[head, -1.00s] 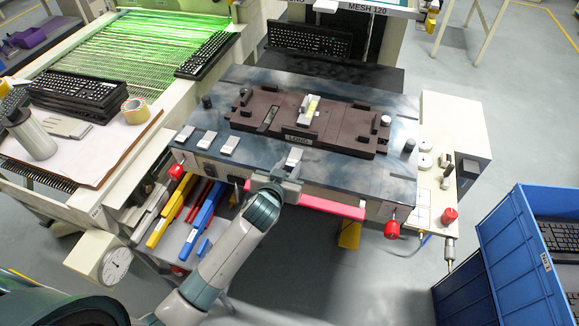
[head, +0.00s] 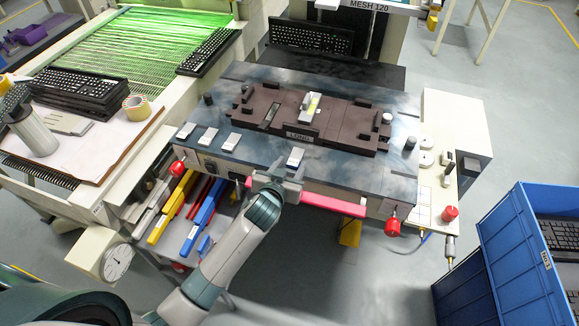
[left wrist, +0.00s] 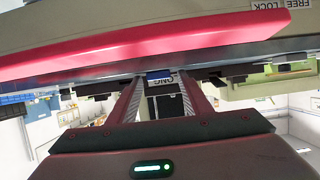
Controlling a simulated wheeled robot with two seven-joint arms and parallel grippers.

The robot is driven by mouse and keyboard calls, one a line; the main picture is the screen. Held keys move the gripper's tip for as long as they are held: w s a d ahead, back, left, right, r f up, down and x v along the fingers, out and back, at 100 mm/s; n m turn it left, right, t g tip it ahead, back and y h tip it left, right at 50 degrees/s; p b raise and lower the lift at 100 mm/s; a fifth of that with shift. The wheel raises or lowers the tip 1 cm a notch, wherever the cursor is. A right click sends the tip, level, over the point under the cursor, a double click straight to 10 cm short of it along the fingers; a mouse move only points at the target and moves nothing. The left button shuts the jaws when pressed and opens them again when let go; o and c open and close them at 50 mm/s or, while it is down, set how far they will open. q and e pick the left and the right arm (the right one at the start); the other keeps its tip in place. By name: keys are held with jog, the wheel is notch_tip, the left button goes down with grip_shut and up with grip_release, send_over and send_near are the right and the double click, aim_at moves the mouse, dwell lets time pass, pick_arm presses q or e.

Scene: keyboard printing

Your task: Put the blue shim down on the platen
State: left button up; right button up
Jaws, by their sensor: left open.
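The platen (head: 345,170) is a dark, blue-grey flat top with a brown fixture (head: 345,130) on it. My left gripper (head: 283,172) is open at the platen's front edge, just in front of a small pale block (head: 295,157). In the left wrist view its two fingers (left wrist: 157,95) stand apart, with a small blue label-like patch (left wrist: 160,76) beyond their tips. I cannot make out a shim between the fingers. A blue bar (head: 203,212) lies on the shelf below the platen's left front; I cannot tell whether it is the shim. My right gripper is not in view.
A red bar (head: 320,204) runs along the platen's front, close above my left gripper in the left wrist view. Red knobs (head: 392,226) stick out at the front corners. A yellow bar (head: 172,208) lies beside the blue one. A blue crate (head: 500,255) stands at right.

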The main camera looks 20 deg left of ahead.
pick_arm(q)
jog(key=shift+s+f, duration=0.1)
jog(key=shift+f, duration=0.1)
jog(key=shift+r, duration=0.2)
jog(key=shift+s+r, duration=0.15)
jog(key=shift+s, duration=0.25)
jog(key=b+v, duration=0.2)
jog(key=v, duration=0.9)
jog(key=shift+r, duration=0.25)
jog(key=shift+w, duration=0.1)
